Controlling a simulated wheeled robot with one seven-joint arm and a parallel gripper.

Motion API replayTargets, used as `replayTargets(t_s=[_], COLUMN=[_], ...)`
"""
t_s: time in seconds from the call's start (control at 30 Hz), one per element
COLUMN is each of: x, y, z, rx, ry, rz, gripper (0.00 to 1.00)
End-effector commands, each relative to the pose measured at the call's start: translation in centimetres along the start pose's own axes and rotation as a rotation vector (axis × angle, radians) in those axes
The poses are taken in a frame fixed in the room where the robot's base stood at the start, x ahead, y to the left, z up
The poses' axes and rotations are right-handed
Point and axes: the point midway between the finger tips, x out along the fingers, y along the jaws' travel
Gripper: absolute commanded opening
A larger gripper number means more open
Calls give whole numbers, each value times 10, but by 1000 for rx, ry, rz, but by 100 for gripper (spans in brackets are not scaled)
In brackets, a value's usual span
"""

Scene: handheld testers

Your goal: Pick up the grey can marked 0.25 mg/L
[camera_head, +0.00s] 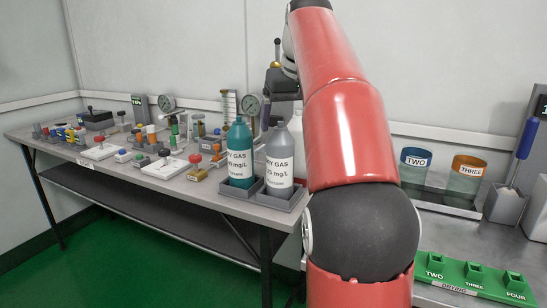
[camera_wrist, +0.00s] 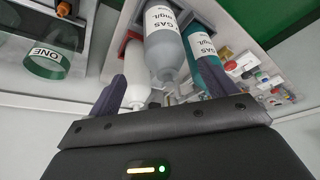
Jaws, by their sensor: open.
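The grey can (camera_head: 280,160) stands upright in a grey tray at the right end of the long table, its white label partly cut off and reading "25 mg/L". In the wrist view the grey can (camera_wrist: 165,48) appears between my two fingers, its nozzle end toward me. My gripper (camera_wrist: 166,90) is open and empty, and no contact with the can shows. A teal can (camera_head: 240,153) stands directly left of the grey one, and in the wrist view it (camera_wrist: 203,58) is at the right, partly behind a finger.
Valves and small fittings (camera_head: 195,160) crowd the table to the left. At right are blue and orange rings (camera_head: 415,165) and a green drying rack (camera_head: 470,275). My red arm hides the middle.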

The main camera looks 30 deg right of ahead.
Motion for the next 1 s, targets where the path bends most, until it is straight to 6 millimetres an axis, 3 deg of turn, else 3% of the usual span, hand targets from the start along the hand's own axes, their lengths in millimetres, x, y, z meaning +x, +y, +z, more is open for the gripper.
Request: replayTargets(t_s=[0.43, 0.7, 0.97, 1.0], x=[35, 73, 76, 76], y=[0, -5, -5, -5], z=[-4, -4, -5, -5], rx=[-1, 0, 0, 0], ry=[0, 0, 1, 1], rz=[1, 2, 2, 2], gripper=[84, 84, 84, 79])
